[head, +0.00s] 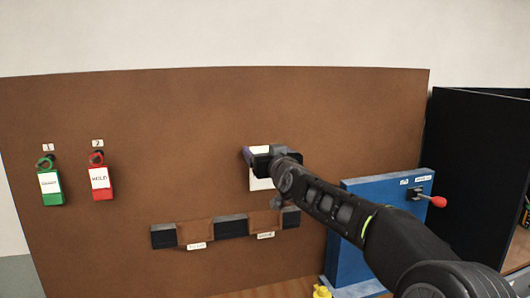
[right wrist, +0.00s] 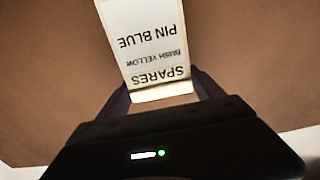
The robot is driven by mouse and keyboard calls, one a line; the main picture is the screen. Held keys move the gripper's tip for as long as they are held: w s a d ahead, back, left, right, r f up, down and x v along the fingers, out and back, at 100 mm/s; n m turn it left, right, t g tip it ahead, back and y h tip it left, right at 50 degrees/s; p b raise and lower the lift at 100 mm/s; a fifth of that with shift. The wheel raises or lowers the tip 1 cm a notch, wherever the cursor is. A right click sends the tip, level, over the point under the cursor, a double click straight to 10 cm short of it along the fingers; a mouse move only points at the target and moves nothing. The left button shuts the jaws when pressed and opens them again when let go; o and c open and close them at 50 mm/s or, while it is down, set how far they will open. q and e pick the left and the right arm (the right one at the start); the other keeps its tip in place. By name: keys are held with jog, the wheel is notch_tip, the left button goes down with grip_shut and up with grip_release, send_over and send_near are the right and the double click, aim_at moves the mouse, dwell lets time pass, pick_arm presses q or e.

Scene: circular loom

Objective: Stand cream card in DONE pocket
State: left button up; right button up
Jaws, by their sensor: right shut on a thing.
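My right gripper (head: 262,158) is shut on the cream card (head: 260,183) in front of the brown board, and the card hangs below the jaws. In the right wrist view the card (right wrist: 150,45) is between the fingers (right wrist: 160,92), its print upside down: SPARES, BUSH YELLOW, PIN BLUE. A right pocket (head: 264,221) and a left pocket (head: 194,232) sit on a dark strip low on the board, each with a small label. The labels are too small to read surely. In the head view the card is above the right pocket, apart from it. My left gripper is not in view.
A green tag (head: 51,188) and a red HOLD tag (head: 102,184) hang on the board (head: 170,130) at left. A blue panel (head: 360,195) with a red-knobbed lever (head: 437,201) stands at right, near my arm. A yellow object (head: 321,291) is at the bottom.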

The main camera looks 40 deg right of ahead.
notch_tip(320, 180, down, 6)
jog(key=b, duration=0.5)
jog(key=shift+r, duration=0.2)
jog(key=shift+f, duration=0.2)
jog(key=shift+f+b, duration=0.9)
jog(key=shift+b, duration=0.1)
dwell(0.3)
jog(key=shift+f+b, duration=2.25)
jog(key=shift+f, duration=0.05)
jog(key=o, duration=1.6)
